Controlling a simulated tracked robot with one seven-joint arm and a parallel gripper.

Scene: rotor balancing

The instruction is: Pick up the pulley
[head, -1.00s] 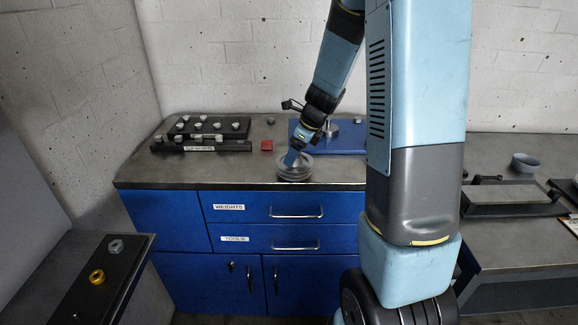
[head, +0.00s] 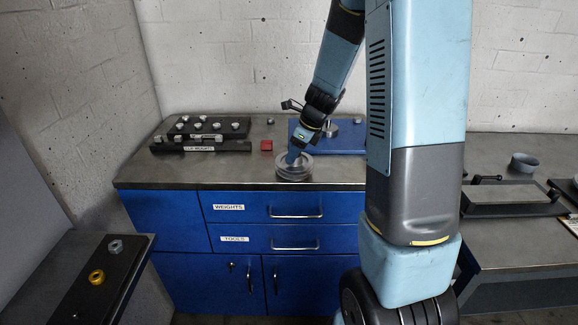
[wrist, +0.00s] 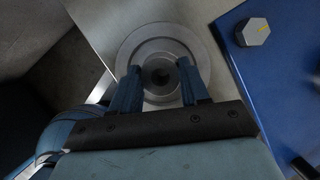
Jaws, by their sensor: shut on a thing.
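The pulley (head: 293,174) is a round grey stepped disc on the front part of the metal bench top (head: 235,178), left of my arm. In the wrist view the pulley (wrist: 140,47) is seen from above, with a dark hole at its hub. My gripper (head: 294,158) points down at it from above. In the wrist view, the two blue fingers of my gripper (wrist: 160,80) stand on either side of the hub and are shut on it. I cannot tell any gap between the pulley and the bench.
Black stepped racks with several grey weights (head: 205,128) stand at the back left, beside a red block (head: 266,145). A blue plate (head: 340,140) lies behind the pulley; a grey hex piece (wrist: 255,31) is on it. Blue drawers (head: 262,207) are below.

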